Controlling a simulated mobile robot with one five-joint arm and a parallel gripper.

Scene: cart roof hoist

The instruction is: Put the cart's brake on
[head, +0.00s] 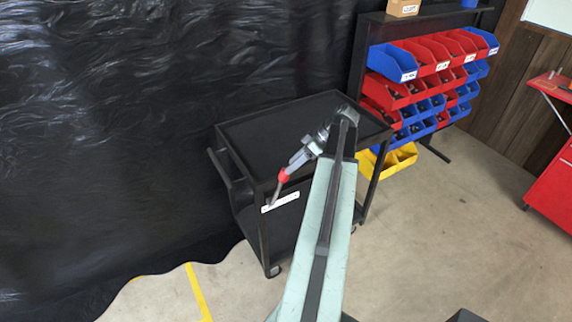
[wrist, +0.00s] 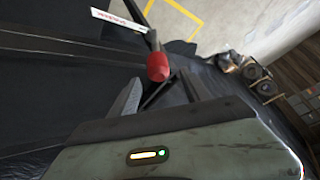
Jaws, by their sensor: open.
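The black cart (head: 262,138) stands in the middle of the head view, with a white label on its front edge. A lever with a red knob (head: 283,176) stands at that edge beside the label, its thin rod running down from the knob. My gripper (head: 294,163) is open, right at the knob in the head view. In the wrist view the red knob (wrist: 158,67) shows just past the fingertips of my gripper (wrist: 160,85), near the gap between them. I cannot tell whether a finger touches it. The cart's brake parts at the wheels are not clear.
A rack of red and blue bins (head: 420,85) stands behind the cart at right, with yellow bins (head: 392,162) below. A black plastic curtain (head: 100,130) hangs at left. A red cabinet (head: 552,195) is at far right. Floor is free right of the cart.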

